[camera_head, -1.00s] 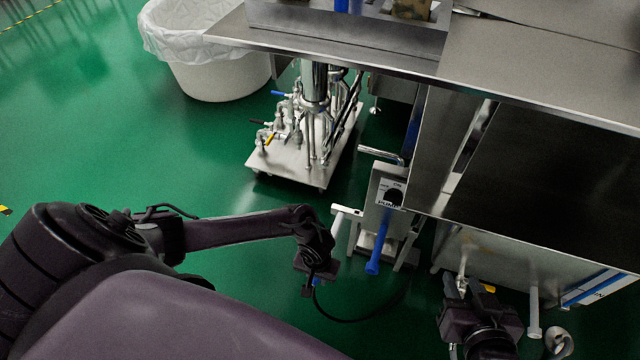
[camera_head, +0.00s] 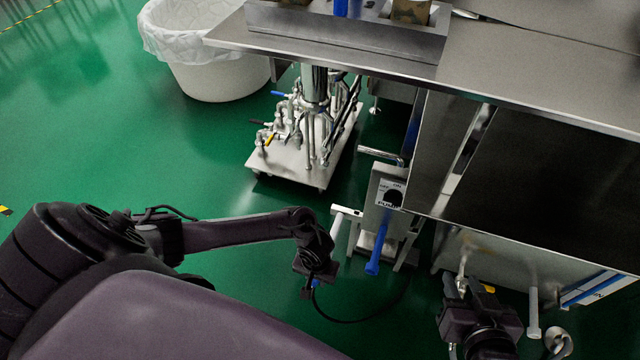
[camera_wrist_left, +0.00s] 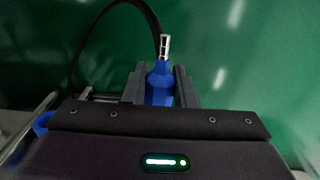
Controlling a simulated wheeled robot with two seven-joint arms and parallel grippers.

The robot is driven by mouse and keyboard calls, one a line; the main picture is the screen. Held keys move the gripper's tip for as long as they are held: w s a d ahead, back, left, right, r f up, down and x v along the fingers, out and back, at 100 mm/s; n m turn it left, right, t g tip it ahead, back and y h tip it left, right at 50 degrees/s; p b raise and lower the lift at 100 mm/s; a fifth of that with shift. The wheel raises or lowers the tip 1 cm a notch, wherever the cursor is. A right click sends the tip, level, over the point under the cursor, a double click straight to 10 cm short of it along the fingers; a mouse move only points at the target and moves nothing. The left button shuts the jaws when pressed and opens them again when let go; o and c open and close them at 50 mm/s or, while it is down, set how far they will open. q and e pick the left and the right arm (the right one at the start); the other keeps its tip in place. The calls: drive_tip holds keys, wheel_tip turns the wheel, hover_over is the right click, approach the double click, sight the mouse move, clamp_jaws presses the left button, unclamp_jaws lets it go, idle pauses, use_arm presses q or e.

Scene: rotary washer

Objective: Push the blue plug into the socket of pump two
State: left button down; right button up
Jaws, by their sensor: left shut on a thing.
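My left gripper (camera_head: 311,288) hangs low over the green floor, left of the pump control box (camera_head: 388,194). It is shut on the blue plug (camera_wrist_left: 158,84), whose metal tip points up and away between the fingers in the left wrist view. Only a bit of blue shows in the head view (camera_head: 316,283). A black cable (camera_head: 345,318) curves right from the plug. The control box has a black dial and a label reading PUMP; its number is unclear. I cannot make out a socket. My right gripper (camera_head: 461,284) is at the lower right; its fingers are too unclear to judge.
A blue pipe (camera_head: 376,256) and a white bar (camera_head: 340,226) stand out near the control box. A steel bench (camera_head: 540,80) overhangs at the right. A pump trolley (camera_head: 285,162) and white bin (camera_head: 215,75) stand behind. The floor at the left is open.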

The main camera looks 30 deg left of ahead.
use_arm(q)
drive_tip(key=shift+s+d+r, duration=0.1)
drive_tip(key=shift+s, duration=0.3)
drive_tip(key=s+d+p, duration=0.1)
drive_tip(key=s+p, duration=0.3)
drive_tip(key=s, duration=0.2)
drive_tip(key=shift+d, duration=0.25)
drive_tip(key=shift+d, duration=0.1)
idle(0.3)
drive_tip(key=shift+w+d+p, duration=0.25)
drive_tip(key=shift+d, duration=0.8)
drive_tip(key=shift+w+d+p, duration=0.25)
drive_tip(key=shift+d, duration=0.8)
drive_tip(key=shift+w+d, duration=0.25)
drive_tip(key=shift+d, duration=0.85)
drive_tip(key=shift+w+d, duration=0.25)
drive_tip(key=shift+d, duration=0.85)
